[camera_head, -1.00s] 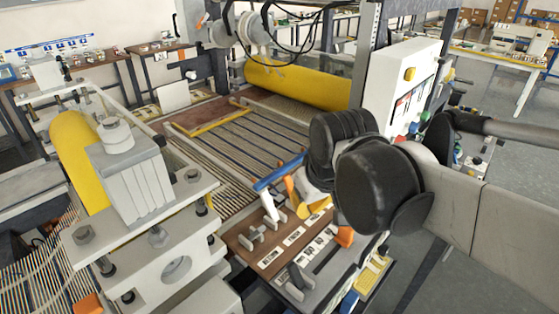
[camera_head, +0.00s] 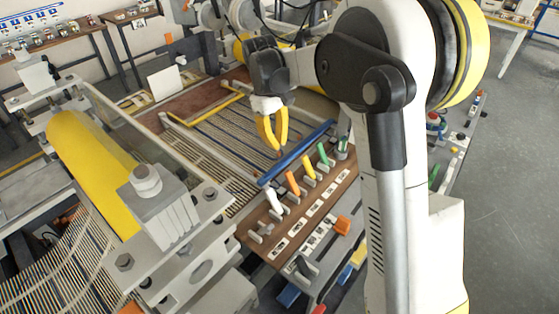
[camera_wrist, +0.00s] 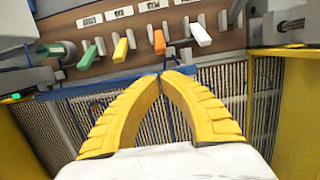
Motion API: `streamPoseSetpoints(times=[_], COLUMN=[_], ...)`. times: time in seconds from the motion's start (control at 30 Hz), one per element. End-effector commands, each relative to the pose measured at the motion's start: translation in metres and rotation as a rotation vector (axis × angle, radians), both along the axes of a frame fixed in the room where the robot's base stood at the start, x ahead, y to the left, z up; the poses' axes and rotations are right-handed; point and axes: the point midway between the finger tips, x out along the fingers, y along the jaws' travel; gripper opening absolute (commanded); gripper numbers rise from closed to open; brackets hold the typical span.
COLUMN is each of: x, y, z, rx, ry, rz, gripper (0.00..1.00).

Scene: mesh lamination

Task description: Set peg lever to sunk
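A row of levers stands on a brown panel (camera_head: 262,243). They are a white lever (camera_head: 272,200), an orange lever (camera_head: 292,184), a yellow lever (camera_head: 308,168) and a green lever (camera_head: 322,154). In the wrist view they run from the white lever (camera_wrist: 200,34) at right through orange (camera_wrist: 159,42) and yellow (camera_wrist: 120,48) to green (camera_wrist: 88,57). Which is the peg lever cannot be told; the labels are too small to read. My gripper (camera_head: 274,148) has its yellow fingertips together (camera_wrist: 162,76), empty, above the slatted bed and apart from the levers.
A blue bar (camera_head: 297,153) runs between the slatted bed (camera_head: 215,140) and the levers. A yellow roller (camera_head: 95,170) and a grey block (camera_head: 163,208) stand at left.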

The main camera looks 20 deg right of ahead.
Motion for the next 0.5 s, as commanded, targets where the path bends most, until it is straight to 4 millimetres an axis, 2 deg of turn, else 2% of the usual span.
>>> streamPoseSetpoints(times=[0.33, 0.5], x=[0.0, -0.002], y=[0.0, -0.002], z=[-0.002, -0.018], rx=[0.0, 0.0], ry=[0.001, 0.0], rz=[0.001, 0.0], gripper=[0.0, 0.0])
